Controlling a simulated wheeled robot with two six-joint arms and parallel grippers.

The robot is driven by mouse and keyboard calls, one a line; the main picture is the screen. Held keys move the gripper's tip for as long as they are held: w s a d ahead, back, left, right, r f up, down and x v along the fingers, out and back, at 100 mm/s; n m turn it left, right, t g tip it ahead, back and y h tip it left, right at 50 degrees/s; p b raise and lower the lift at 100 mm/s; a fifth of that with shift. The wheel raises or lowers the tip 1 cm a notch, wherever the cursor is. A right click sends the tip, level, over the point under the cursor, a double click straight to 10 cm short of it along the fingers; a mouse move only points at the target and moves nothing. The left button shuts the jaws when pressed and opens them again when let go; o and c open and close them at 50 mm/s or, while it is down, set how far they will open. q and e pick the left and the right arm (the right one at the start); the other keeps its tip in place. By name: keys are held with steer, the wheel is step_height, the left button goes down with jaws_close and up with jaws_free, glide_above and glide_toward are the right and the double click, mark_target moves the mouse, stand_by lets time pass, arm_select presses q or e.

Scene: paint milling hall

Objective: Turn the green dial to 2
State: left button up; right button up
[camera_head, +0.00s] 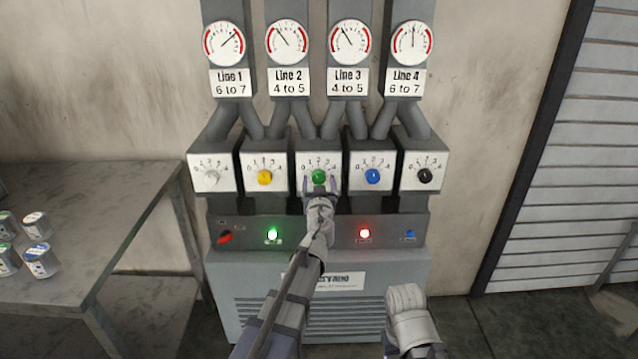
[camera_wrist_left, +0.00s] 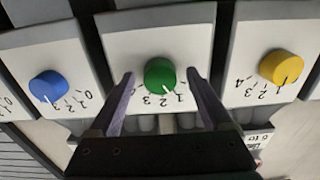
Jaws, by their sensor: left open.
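The green dial (camera_head: 319,177) is on the middle panel (camera_head: 303,160) of a row of dial boxes. In the left wrist view, which is upside down, the green dial (camera_wrist_left: 160,75) has a white pointer on the side of its numbers, seemingly between 1 and 2. My left gripper (camera_head: 319,184) is in front of this panel. In the left wrist view my left gripper (camera_wrist_left: 160,78) is open, one finger on each side of the dial, with gaps visible. Contact cannot be seen. My right gripper is not in view; part of my right arm shows at lower right.
A white dial (camera_head: 210,177) and yellow dial (camera_head: 264,177) are left of the green one; a blue dial (camera_head: 372,176) and black dial (camera_head: 424,175) are right. Gauges stand above. A lower panel (camera_head: 335,235) has lamps and a red switch. Cans (camera_head: 40,260) stand on a left table.

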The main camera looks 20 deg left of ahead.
arm_select(q)
steer(key=shift+c, duration=0.3)
jaws_close()
steer(key=shift+m, duration=2.9)
steer(key=shift+o, duration=0.3)
jaws_free()
steer(key=shift+s, duration=0.1)
